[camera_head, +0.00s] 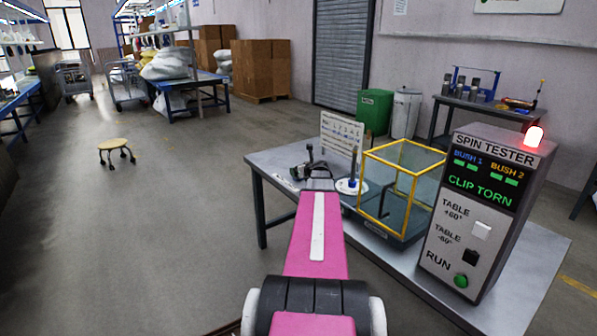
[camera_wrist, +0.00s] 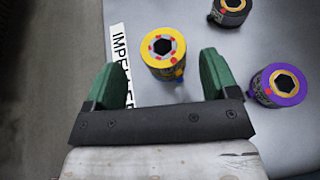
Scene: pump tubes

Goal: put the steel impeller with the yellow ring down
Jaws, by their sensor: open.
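The steel impeller with the yellow ring (camera_wrist: 163,52) stands upright on the grey table in the wrist view. It is near the middle, just beyond and between the two green fingers of my gripper (camera_wrist: 160,80). The fingers are spread wide, with a visible gap on each side of the impeller, and nothing is held. In the head view my gripper (camera_head: 312,168) is over the table's left end, and I cannot make out the yellow-ringed impeller there.
A purple-ringed part (camera_wrist: 280,86) stands right of the right finger, and a dark part (camera_wrist: 230,11) stands farther back. A printed label (camera_wrist: 121,62) lies at the left table edge. A yellow-framed clear box (camera_head: 402,190) and the spin tester (camera_head: 484,205), reading "CLIP TORN", stand to the right.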

